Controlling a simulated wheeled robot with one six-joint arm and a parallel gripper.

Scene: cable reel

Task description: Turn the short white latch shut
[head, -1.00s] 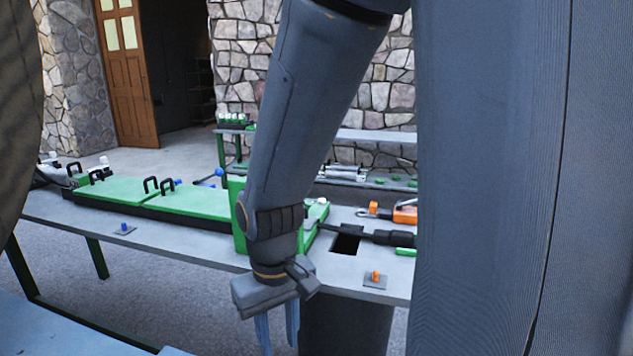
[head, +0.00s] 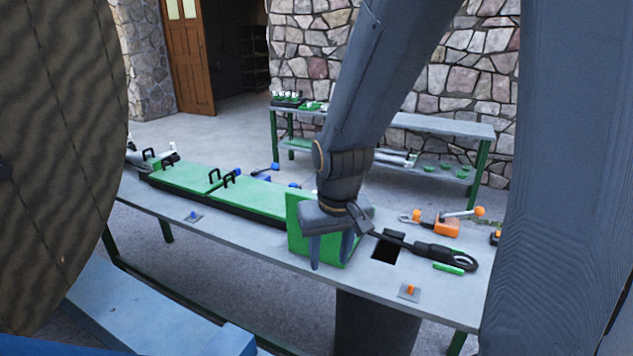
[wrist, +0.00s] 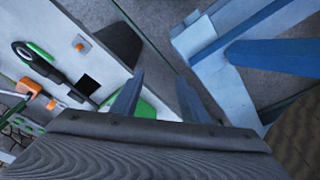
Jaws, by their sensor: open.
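My gripper (head: 331,258) is open and empty, its two blue-grey fingers pointing down in front of the green block (head: 298,225) on the bench. In the wrist view the two fingers (wrist: 158,98) stand apart, with part of a green surface (wrist: 146,108) beside them. I cannot pick out the short white latch for certain. A small white-tipped handle (head: 172,155) stands at the far left end of the long green cover.
The bench (head: 250,250) carries the long green cover (head: 205,180) with black handles. Right of my gripper are a square hole (head: 386,250), a black tool (head: 435,252) and an orange clamp (head: 447,228). A large reel (head: 60,150) fills the left, above blue beams (head: 140,310).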

